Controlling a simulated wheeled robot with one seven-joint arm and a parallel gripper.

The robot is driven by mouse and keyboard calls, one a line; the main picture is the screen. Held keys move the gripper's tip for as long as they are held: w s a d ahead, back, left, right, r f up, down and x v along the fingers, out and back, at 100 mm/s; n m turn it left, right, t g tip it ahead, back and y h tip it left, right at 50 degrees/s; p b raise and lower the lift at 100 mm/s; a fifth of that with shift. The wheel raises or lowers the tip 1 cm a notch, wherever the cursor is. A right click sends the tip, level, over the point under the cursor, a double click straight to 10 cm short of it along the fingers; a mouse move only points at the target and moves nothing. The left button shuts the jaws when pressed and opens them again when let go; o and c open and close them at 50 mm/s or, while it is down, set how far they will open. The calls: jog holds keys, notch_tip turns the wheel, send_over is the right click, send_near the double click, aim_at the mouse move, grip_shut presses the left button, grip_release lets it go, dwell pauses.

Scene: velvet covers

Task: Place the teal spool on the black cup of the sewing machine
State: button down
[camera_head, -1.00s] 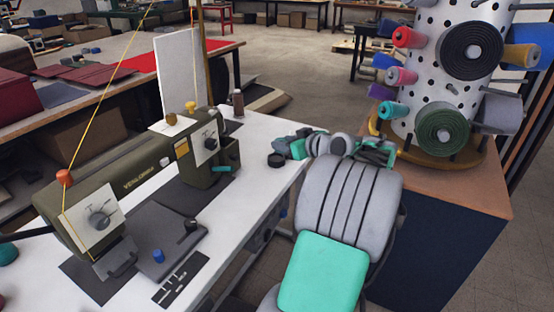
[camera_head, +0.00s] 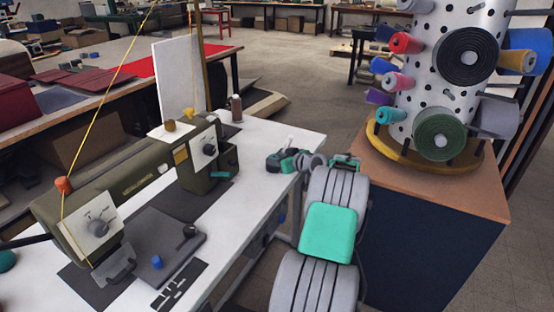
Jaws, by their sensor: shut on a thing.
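A teal spool (camera_head: 390,116) sits on the low left side of the white pegged spool stand. A small teal piece (camera_head: 220,175) also shows at the right end of the olive sewing machine (camera_head: 130,180). A small black cup-like piece (camera_head: 190,231) stands on the machine's dark plate; I cannot be sure it is the cup. My gripper (camera_head: 276,163) is over the right edge of the white table, apart from the machine and to its right. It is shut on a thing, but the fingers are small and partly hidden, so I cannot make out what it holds.
The spool stand (camera_head: 450,75), with several coloured spools, stands on a brown-topped cabinet (camera_head: 440,186) to the right. A brown spool (camera_head: 236,108) and a white panel (camera_head: 180,78) stand behind the machine. The white table (camera_head: 262,127) has bare room between machine and gripper.

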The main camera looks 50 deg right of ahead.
jog(key=shift+f, duration=0.2)
jog(key=c, duration=0.9)
grip_release()
jog(key=shift+r, duration=0.3)
jog(key=v, duration=1.2)
jog(key=shift+f, duration=0.1)
